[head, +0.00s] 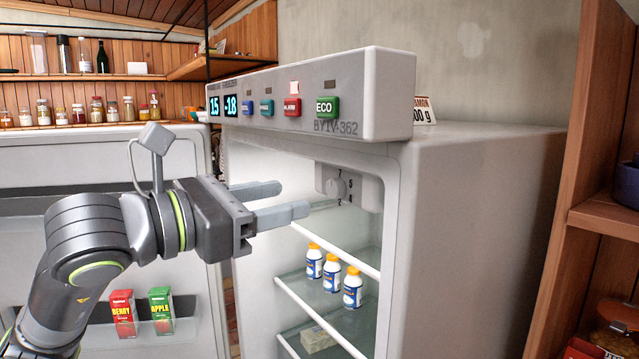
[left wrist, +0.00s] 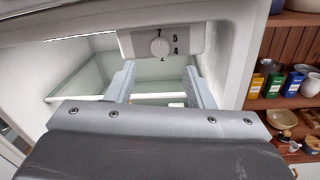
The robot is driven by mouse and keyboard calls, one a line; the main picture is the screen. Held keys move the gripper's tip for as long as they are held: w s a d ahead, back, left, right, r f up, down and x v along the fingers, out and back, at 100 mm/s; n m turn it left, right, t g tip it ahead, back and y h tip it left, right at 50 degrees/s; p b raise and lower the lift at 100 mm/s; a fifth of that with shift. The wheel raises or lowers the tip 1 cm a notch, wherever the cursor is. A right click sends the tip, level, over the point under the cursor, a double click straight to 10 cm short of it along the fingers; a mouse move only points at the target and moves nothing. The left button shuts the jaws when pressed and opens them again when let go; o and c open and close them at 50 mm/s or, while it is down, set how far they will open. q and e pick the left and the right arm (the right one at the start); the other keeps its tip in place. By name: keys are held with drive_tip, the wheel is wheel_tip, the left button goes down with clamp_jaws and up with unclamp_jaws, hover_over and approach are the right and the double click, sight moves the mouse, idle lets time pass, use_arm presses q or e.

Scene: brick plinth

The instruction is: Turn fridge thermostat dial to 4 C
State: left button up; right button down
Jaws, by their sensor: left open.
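The thermostat dial (head: 336,188) is a round pale knob on a grey housing high inside the open fridge. In the left wrist view the dial (left wrist: 159,46) has the numbers 7, 5, 4 and 2 around it. I cannot tell which number it points to. My left gripper (head: 283,201) is open and empty in front of the fridge opening, its fingers pointing toward the dial. In the left wrist view its fingers (left wrist: 161,84) are apart, with the dial beyond and between them, not touched. My right gripper is not in view.
The fridge (head: 470,220) has a control panel (head: 300,95) above the opening, showing 15 and -18. Three small bottles (head: 332,273) stand on a shelf below the dial. The open door (head: 100,260) with cartons is at left. A wooden shelf (head: 602,215) stands at right.

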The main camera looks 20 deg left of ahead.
sight(331, 190)
use_arm(q)
drive_tip(key=shift+p+x, duration=1.05)
drive_tip(key=shift+x, duration=1.45)
drive_tip(key=shift+p+x, duration=0.3)
drive_tip(key=shift+x, duration=0.8)
